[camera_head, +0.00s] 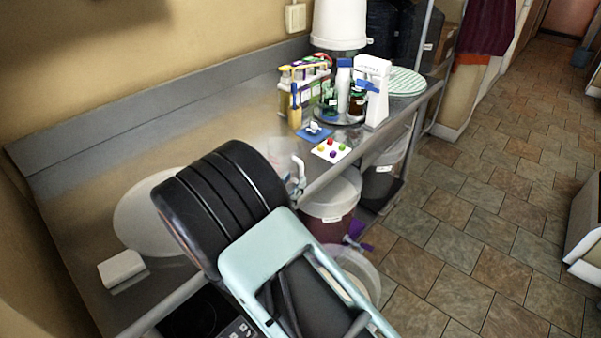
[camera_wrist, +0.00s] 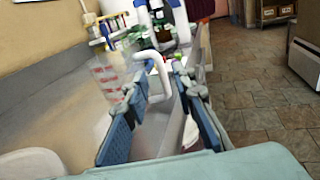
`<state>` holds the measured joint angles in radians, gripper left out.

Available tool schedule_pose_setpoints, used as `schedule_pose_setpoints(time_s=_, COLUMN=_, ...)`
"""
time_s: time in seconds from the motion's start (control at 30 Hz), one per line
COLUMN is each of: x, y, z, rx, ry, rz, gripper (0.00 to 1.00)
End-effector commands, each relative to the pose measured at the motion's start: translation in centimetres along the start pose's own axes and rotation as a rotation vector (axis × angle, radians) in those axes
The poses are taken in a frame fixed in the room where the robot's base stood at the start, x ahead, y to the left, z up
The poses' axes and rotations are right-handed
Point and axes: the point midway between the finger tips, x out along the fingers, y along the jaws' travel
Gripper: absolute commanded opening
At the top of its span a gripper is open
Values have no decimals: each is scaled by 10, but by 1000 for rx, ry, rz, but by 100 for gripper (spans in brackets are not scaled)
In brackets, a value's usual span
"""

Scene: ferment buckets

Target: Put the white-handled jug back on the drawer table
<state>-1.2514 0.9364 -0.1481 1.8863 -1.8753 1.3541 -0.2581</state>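The clear jug (camera_wrist: 108,76) with red markings and a white handle (camera_wrist: 157,68) is ahead of my gripper in the wrist view. In the head view the jug (camera_head: 283,152) shows faintly near the front edge of the steel counter, partly behind my arm. My gripper (camera_wrist: 166,94) looks open, its two blue-grey fingers apart with the lower part of the handle between the tips. A gap shows on the right of the handle; contact on the left cannot be told. In the head view my gripper (camera_head: 296,184) is small beside the jug. I cannot identify the drawer table.
A white card with coloured dots (camera_head: 331,150), a blue mat (camera_head: 314,132), a tray of bottles (camera_head: 341,117) and a white dispenser (camera_head: 373,90) stand beyond the jug. Buckets (camera_head: 330,204) are below the counter edge. The counter's back left (camera_head: 190,120) is clear. Tiled floor lies right.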

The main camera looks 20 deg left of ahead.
Motion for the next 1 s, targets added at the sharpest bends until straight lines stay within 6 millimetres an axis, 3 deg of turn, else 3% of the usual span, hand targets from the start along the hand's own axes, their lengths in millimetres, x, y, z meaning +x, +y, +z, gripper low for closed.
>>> schedule_pose_setpoints(time_s=0.1, x=-22, y=1, z=0, rx=1, ry=1, rz=2, gripper=24)
schedule_pose_setpoints(time_s=0.3, x=-41, y=0, z=0, rx=0, ry=0, rz=0, gripper=24)
schedule_pose_setpoints(time_s=0.87, x=-43, y=-1, z=1, rx=2, ry=-1, rz=-3, gripper=24)
schedule_pose_setpoints(time_s=1.0, x=-32, y=-14, z=18, rx=34, ry=-18, rz=-42, gripper=24)
